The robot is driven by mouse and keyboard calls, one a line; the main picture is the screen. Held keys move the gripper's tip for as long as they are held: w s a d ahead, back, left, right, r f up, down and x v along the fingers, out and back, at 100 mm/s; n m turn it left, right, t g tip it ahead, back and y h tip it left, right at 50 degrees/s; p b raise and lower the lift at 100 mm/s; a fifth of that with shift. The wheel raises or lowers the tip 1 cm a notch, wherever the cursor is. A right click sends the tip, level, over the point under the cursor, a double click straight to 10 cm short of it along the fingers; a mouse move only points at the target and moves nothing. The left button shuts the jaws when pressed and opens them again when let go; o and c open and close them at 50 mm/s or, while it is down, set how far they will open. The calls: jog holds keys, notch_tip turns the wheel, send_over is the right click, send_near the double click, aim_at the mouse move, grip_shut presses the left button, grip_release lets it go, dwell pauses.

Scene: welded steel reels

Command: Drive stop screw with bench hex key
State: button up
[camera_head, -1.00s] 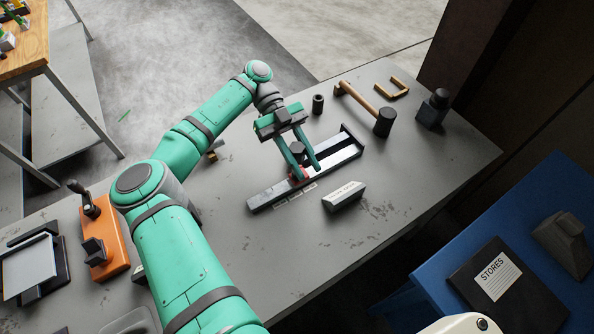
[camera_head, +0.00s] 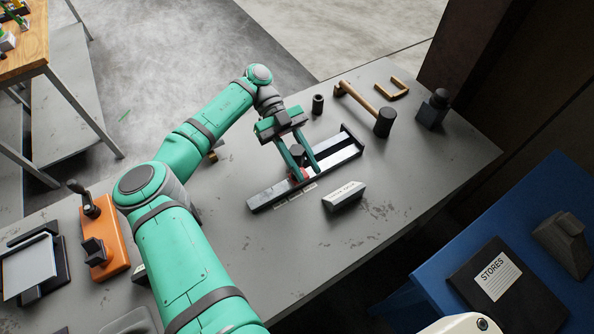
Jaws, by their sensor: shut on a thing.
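A long dark rail fixture (camera_head: 268,198) with a bright strip lies on the grey bench, with a raised end plate at its upper right. My gripper (camera_head: 305,176) reaches down over the middle of the rail. It is shut on a small red piece (camera_head: 297,174) at the rail. A dark round part (camera_head: 297,153) shows between the fingers; I cannot tell whether it belongs to that piece. The fingers hide much of this spot. I cannot pick out the stop screw or the hex key for certain.
A labelled grey block (camera_head: 344,196) lies just right of the rail. A dark cylinder (camera_head: 318,104), a mallet (camera_head: 383,122), a brass-coloured bracket (camera_head: 391,88) and a dark block (camera_head: 432,112) stand behind. An orange fixture (camera_head: 113,245) is at left. The bench's front right is clear.

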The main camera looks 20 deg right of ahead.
jog(key=shift+f, duration=0.15)
jog(key=o, duration=0.7)
jog(key=shift+c, duration=0.2)
jog(key=o, duration=1.7)
jog(key=shift+o, duration=0.5)
